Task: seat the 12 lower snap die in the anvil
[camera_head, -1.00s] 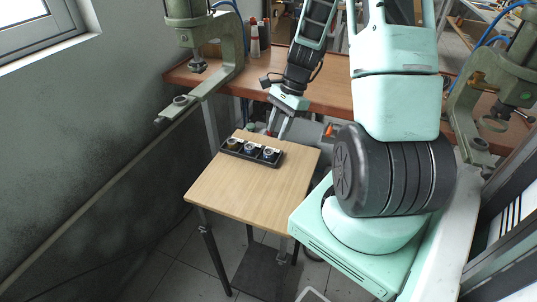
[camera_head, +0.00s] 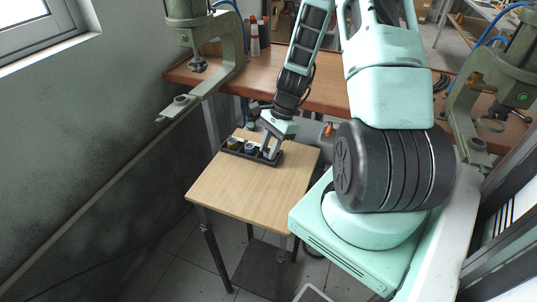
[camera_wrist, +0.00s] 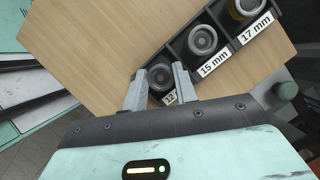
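A black tray (camera_head: 233,152) on the small wooden table holds round metal dies in a row of compartments. In the wrist view, labels read 17 mm (camera_wrist: 255,28), 15 mm (camera_wrist: 214,61) and a partly covered one starting with 12. The 12 die (camera_wrist: 161,76) sits in the compartment at the tray's near end. My gripper (camera_wrist: 158,88) is over this end with its fingers apart, one on each side of the die. I cannot tell whether the fingers touch it. Two green presses stand at the workbench; an anvil (camera_head: 180,101) shows on the left press and another (camera_head: 479,146) on the right.
The small wooden table (camera_head: 245,190) is bare in front of the tray. A brown workbench (camera_head: 330,92) runs behind it, with bottles (camera_head: 255,38) on top. A grey wall is on the left. A dark green knob (camera_wrist: 287,90) shows at the right of the wrist view.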

